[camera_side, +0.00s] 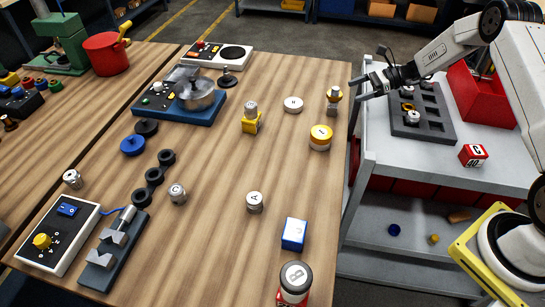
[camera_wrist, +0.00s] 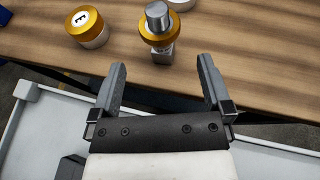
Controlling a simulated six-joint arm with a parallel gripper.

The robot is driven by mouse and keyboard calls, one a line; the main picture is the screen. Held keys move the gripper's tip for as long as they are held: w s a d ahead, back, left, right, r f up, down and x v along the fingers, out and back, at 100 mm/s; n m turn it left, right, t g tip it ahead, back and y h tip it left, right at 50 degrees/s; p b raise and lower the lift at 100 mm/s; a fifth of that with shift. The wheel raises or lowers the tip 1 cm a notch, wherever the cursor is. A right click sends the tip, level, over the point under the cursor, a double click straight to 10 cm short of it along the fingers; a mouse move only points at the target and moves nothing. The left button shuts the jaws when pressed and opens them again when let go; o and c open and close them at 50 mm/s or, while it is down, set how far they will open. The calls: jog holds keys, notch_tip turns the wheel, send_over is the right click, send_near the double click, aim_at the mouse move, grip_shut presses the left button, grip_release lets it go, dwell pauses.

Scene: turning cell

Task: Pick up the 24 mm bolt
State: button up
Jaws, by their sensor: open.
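A metal piece with a steel cylinder and a gold ring (camera_side: 333,96) stands upright on a small grey block near the table's right edge. It also shows at the top middle of the wrist view (camera_wrist: 158,20). A similar grey piece (camera_side: 250,109) stands on a yellow block mid-table. No size marking is readable on either, so I cannot tell which is the 24 mm bolt. My gripper (camera_side: 367,83) is open and empty, just right of the gold-ringed piece and apart from it. In the wrist view its two fingers (camera_wrist: 163,68) point toward that piece.
A gold-rimmed part marked E (camera_wrist: 88,27) and a white-topped round part (camera_side: 293,104) stand close by. A blue box (camera_side: 294,234) lies nearer the front. To the right are a grey cart with a dark tray (camera_side: 440,128) and a red bin (camera_side: 482,95).

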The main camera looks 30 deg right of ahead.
aim_at(335, 95)
jog(key=shift+x, duration=1.3)
jog(key=shift+a, duration=0.1)
jog(key=shift+x, duration=2.5)
